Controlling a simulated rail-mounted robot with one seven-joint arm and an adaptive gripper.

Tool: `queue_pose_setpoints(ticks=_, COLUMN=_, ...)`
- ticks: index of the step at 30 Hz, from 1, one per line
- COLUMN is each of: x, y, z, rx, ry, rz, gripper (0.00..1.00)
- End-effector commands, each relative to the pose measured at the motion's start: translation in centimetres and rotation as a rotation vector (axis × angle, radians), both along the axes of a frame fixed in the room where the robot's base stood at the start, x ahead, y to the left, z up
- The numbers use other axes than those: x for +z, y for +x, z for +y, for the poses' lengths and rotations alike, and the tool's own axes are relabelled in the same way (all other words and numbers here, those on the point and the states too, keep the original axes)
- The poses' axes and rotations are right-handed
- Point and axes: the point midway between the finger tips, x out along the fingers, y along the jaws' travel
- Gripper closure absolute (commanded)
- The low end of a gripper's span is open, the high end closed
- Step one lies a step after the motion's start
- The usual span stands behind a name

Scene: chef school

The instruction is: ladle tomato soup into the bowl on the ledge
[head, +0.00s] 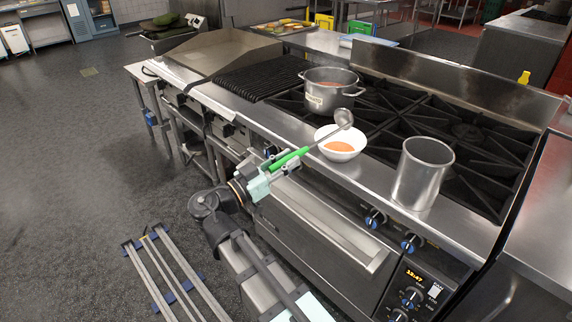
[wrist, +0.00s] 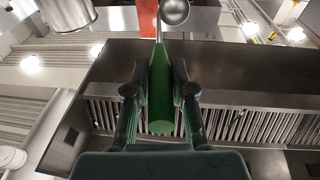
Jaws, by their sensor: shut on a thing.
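My gripper (head: 268,170) is shut on the green handle of the ladle (head: 288,160), which also shows between the fingers in the wrist view (wrist: 161,90). The ladle's metal head (head: 343,118) is up and to the right, above the far rim of the white bowl. The white bowl (head: 353,154) stands on the steel ledge (head: 283,127) at the stove's front and holds orange-red soup (head: 339,147). The steel pot (head: 328,102) stands on the stove behind the bowl, with reddish soup in it. Whether the ladle's head holds soup cannot be told.
A tall steel cylinder container (head: 421,178) stands on the ledge right of the bowl. Black burner grates (head: 455,140) lie behind it. A ribbed grill (head: 262,82) is left of the pot. The ledge between bowl and cylinder is clear.

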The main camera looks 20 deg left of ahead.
Motion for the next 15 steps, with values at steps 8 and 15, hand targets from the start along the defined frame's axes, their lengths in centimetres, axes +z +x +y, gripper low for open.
queue_pose_setpoints(ticks=8, x=-2.8, y=0.0, z=0.0, rx=0.000, ry=-0.064, rz=-0.068, gripper=1.00)
queue_pose_setpoints(ticks=15, x=-3.9, y=0.0, z=0.0, rx=0.000, ry=-0.104, rz=-0.112, gripper=1.00)
